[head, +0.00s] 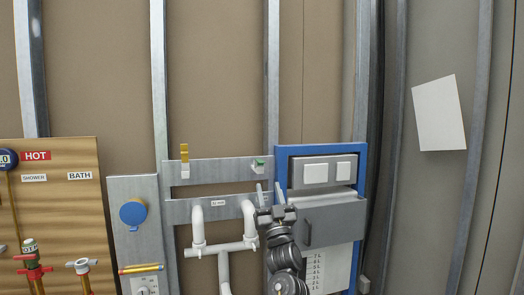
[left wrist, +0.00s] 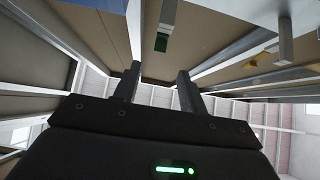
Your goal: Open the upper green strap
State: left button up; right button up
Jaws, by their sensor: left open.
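The upper green strap (head: 258,163) is a small green piece on a grey block on the upper metal cross rail, just left of the blue-framed panel. In the left wrist view the green strap (left wrist: 161,44) shows beyond the fingertips, roughly in line with the gap between them. My left gripper (head: 269,187) points up, just below the strap in the head view. Its fingers (left wrist: 158,72) are apart with nothing between them. I see no contact with the strap. My right gripper is not in view.
A yellow strap (head: 184,152) is on the same rail (head: 215,171) to the left. White pipes (head: 222,246) stand left of my gripper. The blue-framed panel (head: 281,158) with a grey box (head: 328,220) is close on the right. The wall above the rail is mostly clear.

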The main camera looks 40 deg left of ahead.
aim_at(262, 162)
pick_arm(q)
jog(key=shift+p+x, duration=2.2)
jog(key=shift+x, duration=3.25)
jog(key=shift+c, duration=0.3)
